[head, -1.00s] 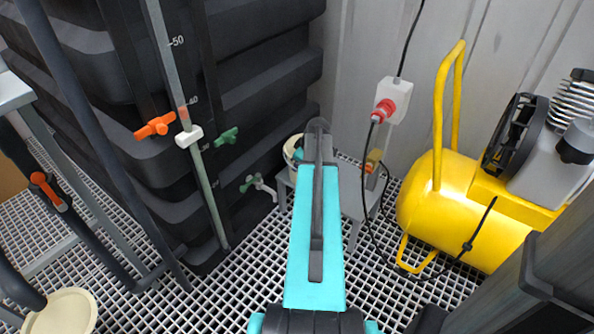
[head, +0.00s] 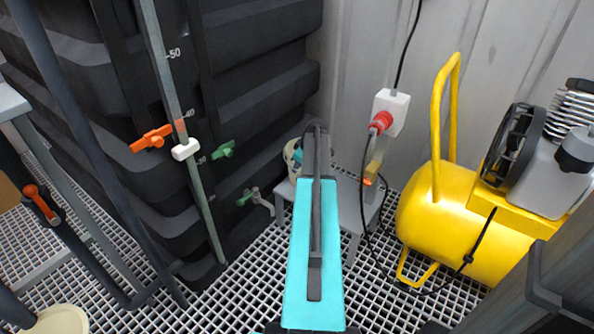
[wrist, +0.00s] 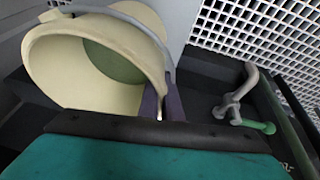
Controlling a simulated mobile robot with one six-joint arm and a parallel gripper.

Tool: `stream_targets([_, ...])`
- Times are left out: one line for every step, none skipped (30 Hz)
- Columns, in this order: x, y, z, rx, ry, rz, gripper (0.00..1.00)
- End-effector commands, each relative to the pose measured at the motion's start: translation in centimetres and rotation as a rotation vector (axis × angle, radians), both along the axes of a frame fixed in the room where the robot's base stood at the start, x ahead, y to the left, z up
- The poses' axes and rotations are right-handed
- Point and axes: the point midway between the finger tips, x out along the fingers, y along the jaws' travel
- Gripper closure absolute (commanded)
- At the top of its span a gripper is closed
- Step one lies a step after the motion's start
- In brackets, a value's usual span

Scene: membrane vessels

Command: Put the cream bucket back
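The cream bucket (wrist: 55,65) fills the upper left of the wrist view. Its mouth faces the camera, a green patch (wrist: 115,60) shows inside, and a grey bail handle (wrist: 125,17) runs along its rim. My gripper (wrist: 161,105) has its purple fingers close together at the right side of the bucket, with the rim between them. In the head view only a small part of the bucket (head: 290,154) shows at the grey bench (head: 362,200), behind my arm. My arm hides the fingers there, and whether the bucket touches the bench cannot be told.
A ribbed black tank (head: 255,110) with a green valve (head: 247,198) stands left of the bench. A yellow compressor (head: 430,215) stands right, its cable crossing near the bench. A round cream thing (head: 62,320) lies low at the left. The floor is white grating.

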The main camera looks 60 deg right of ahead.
Motion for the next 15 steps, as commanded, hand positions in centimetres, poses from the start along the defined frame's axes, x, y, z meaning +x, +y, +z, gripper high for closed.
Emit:
stream_targets([0.15, -0.23, 0.27, -0.005, -0.003, 0.0, 1.0])
stream_targets([0.16, -0.24, 0.27, -0.005, -0.003, 0.0, 1.0])
stream_targets([0.16, -0.24, 0.28, -0.005, -0.003, 0.0, 1.0])
stream_targets([0.16, -0.23, 0.28, -0.005, -0.003, 0.0, 1.0])
stream_targets([0.16, -0.22, 0.29, -0.005, -0.003, 0.0, 1.0])
stream_targets([0.16, -0.21, 0.29, -0.005, -0.003, 0.0, 1.0])
stream_targets([0.15, -0.2, 0.29, -0.005, -0.003, 0.0, 1.0])
stream_targets([0.16, -0.21, 0.29, -0.005, -0.003, 0.0, 1.0])
stream_targets([0.15, -0.2, 0.29, -0.005, -0.003, 0.0, 1.0])
stream_targets([0.15, -0.2, 0.29, -0.005, -0.003, 0.0, 1.0])
stream_targets([0.16, -0.2, 0.26, -0.005, -0.003, 0.0, 1.0])
stream_targets([0.16, -0.19, 0.17, -0.004, -0.003, 0.001, 1.0])
stream_targets([0.16, -0.19, 0.07, -0.004, -0.003, 0.001, 1.0])
stream_targets([0.16, -0.19, -0.08, -0.004, -0.003, 0.001, 1.0])
stream_targets([0.17, -0.2, -0.34, -0.004, -0.003, 0.001, 1.0])
